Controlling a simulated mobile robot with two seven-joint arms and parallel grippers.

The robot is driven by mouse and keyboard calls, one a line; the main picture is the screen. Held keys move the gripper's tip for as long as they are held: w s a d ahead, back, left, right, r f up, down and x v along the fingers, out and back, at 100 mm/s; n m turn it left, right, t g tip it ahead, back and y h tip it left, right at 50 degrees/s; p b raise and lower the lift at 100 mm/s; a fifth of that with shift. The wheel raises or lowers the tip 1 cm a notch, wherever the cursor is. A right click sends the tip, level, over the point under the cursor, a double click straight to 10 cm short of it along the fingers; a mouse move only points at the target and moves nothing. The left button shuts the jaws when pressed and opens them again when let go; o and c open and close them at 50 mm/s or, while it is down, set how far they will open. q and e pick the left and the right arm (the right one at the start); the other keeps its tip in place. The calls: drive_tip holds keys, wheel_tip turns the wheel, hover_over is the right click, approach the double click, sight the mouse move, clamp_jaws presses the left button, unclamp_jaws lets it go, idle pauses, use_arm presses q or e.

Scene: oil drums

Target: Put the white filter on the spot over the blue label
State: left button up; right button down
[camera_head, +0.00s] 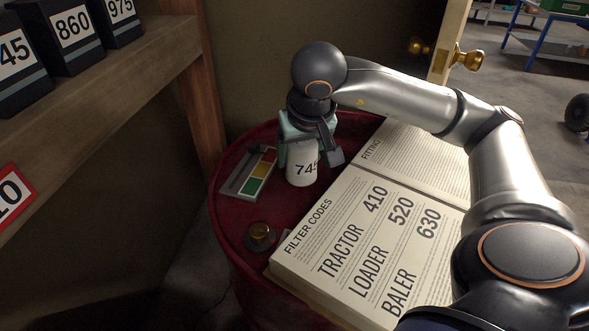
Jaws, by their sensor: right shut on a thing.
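The white filter (300,178) is a small upright cylinder with black digits that read like 745. It is at the red drum's top, left of the open book. My right gripper (311,151) is shut on its upper part from above. The fingers hide part of the filter, and I cannot tell whether its base touches the drum. No clearly blue label shows. A red-bordered label (13,196) ending in 10 is on the shelf edge at the left. My left gripper is not in view.
The red drum (228,226) carries an open book (375,235) of filter codes, a grey case (246,181) with coloured squares and a small dark round item (259,237). Dark numbered boxes (70,37) stand on the wooden shelf (122,80). A door with brass knobs (437,50) is behind.

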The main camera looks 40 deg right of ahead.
drive_tip(key=w+f, duration=0.1)
drive_tip(key=w+d+f, duration=0.1)
drive_tip(key=f, duration=0.1)
drive_tip(key=shift+w+f, duration=0.15)
drive_tip(key=shift+w, duration=0.15)
drive_tip(key=shift+w+f, duration=0.2)
drive_tip(key=shift+f, duration=1.5)
drive_tip(key=shift+b, duration=0.35)
drive_tip(key=shift+f, duration=0.25)
unclamp_jaws()
